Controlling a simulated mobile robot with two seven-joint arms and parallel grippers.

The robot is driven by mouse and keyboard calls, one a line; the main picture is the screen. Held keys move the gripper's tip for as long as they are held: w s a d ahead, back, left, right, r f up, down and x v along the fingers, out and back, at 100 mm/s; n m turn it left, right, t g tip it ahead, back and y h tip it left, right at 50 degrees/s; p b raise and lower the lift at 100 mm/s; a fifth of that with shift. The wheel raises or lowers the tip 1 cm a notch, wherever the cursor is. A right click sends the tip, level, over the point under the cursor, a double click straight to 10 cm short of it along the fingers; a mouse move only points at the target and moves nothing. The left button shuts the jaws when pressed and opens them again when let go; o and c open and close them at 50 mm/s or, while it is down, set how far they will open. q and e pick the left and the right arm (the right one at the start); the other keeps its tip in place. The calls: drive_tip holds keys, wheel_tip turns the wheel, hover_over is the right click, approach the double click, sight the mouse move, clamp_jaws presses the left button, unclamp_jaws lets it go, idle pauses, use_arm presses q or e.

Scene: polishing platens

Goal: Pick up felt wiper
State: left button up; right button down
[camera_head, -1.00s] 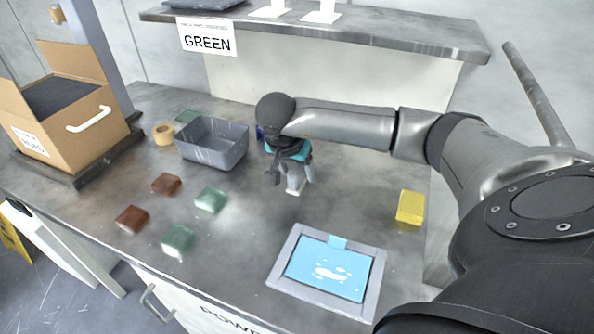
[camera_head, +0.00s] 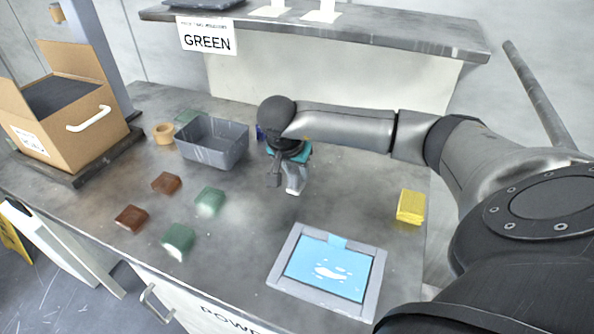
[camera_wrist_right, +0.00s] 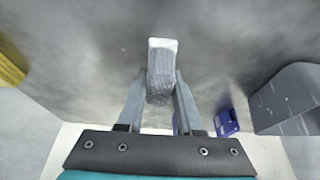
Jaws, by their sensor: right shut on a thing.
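My right gripper (camera_head: 291,177) is over the middle of the grey bench, pointing down. In the right wrist view its two fingers (camera_wrist_right: 158,92) are closed on a pale grey-white block, which I take for the felt wiper (camera_wrist_right: 160,68). The wiper sticks out past the fingertips. In the head view the wiper (camera_head: 294,187) shows as a small light piece at the fingertips. I cannot tell whether it still touches the bench. My left gripper is not in view.
A grey bin (camera_head: 212,143) stands left of the gripper, with a blue item (camera_wrist_right: 228,123) nearby. Green and brown blocks (camera_head: 178,240) lie at left. A framed blue pad (camera_head: 325,272) lies in front, a yellow sponge (camera_head: 411,207) at right. A shelf (camera_head: 320,30) overhangs the back.

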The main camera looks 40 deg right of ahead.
drive_tip(key=shift+r, duration=0.1)
idle(0.3)
wheel_tip(320, 180, up, 20)
drive_tip(key=p, duration=0.3)
drive_tip(key=c, duration=1.1)
unclamp_jaws()
clamp_jaws()
